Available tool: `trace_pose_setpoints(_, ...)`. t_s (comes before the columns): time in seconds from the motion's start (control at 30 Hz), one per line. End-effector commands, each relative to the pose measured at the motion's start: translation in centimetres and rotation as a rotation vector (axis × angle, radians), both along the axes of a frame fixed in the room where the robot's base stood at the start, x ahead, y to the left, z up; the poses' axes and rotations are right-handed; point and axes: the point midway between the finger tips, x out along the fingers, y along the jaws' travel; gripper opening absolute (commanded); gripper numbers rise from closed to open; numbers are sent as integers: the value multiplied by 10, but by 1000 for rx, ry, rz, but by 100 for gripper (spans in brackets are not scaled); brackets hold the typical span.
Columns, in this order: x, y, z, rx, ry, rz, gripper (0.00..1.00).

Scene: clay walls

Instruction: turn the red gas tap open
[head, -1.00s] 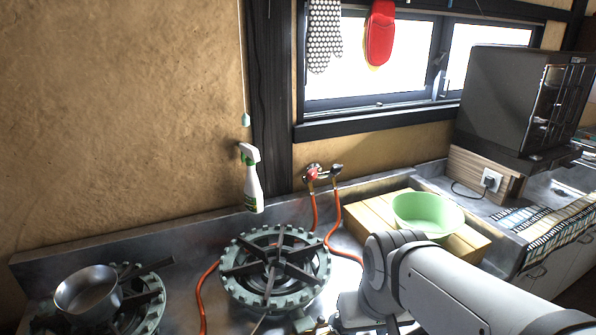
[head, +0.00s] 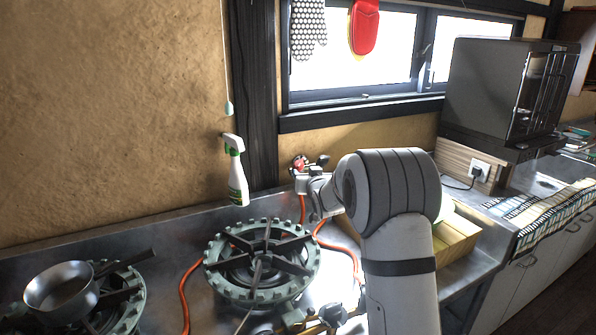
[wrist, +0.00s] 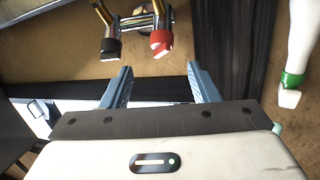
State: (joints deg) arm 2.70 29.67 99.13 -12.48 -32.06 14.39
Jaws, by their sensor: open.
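The red gas tap (head: 299,163) is on the clay wall just right of the dark post, beside a black tap (head: 323,160). In the wrist view the red tap (wrist: 161,40) lies ahead of my gripper (wrist: 160,82), roughly between the lines of its two fingers. The black tap (wrist: 111,46) is to its left there. My gripper is open and empty, and its fingers appear apart from the red tap. In the head view my gripper (head: 306,186) is just below the red tap, and my arm hides part of the fittings and hoses.
A spray bottle (head: 236,172) hangs left of the taps. Orange hoses (head: 302,208) run down to the counter. A green burner (head: 262,262) and a pan (head: 62,290) are on the counter below. A wooden stand (head: 455,238) is right of my arm.

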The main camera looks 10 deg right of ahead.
Motion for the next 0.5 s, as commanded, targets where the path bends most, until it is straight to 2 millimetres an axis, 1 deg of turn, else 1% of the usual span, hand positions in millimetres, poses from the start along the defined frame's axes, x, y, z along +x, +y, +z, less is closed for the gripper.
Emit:
trace_pose_setpoints(0.03, 11, 0, -9, 7, -33, 9, 55)
trace_pose_setpoints(0.1, 20, 1, -12, 16, -79, 19, 55)
trace_pose_setpoints(0.2, 28, 2, -13, 23, -117, 30, 55)
trace_pose_setpoints(0.37, 42, 4, -12, 26, -130, 34, 55)
trace_pose_setpoints(0.5, 63, 5, -13, 26, -128, 33, 55)
